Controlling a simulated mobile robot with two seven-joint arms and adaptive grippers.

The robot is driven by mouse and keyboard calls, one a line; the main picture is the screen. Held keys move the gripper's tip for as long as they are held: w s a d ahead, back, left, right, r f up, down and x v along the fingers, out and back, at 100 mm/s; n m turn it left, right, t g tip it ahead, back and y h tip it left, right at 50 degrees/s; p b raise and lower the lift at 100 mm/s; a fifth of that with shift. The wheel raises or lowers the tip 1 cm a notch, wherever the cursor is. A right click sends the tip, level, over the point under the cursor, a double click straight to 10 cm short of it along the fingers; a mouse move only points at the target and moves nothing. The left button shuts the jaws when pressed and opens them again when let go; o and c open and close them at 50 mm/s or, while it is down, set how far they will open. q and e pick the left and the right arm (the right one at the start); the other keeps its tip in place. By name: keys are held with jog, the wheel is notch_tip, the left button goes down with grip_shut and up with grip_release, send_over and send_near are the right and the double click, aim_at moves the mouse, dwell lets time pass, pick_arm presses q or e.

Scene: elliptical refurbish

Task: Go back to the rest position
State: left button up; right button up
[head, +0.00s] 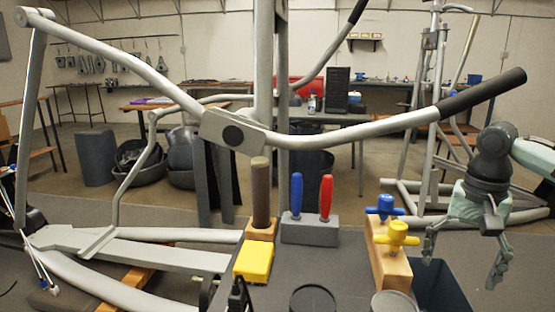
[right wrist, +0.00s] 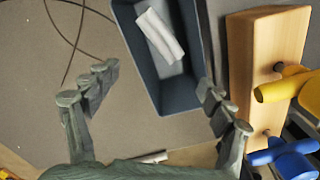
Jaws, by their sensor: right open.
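My right gripper (head: 466,268) is at the right side of the head view, pointing down with its fingers spread. It is open and empty. In the right wrist view its fingers (right wrist: 150,110) are wide apart, with nothing between them but floor and part of a dark bin (right wrist: 203,55). The bin also shows in the head view (head: 436,290), below and beside the gripper. A white object (right wrist: 160,36) lies in the bin. My left gripper is not clearly in view.
A wooden block (head: 389,254) with blue (head: 385,207) and yellow (head: 397,236) handles stands left of the right gripper. A grey holder (head: 310,231) carries blue and red handled tools. A yellow block (head: 253,261) sits on the table. A grey elliptical frame (head: 150,62) crosses in front.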

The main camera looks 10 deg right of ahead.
jog(key=shift+f, duration=0.15)
dwell(0.4)
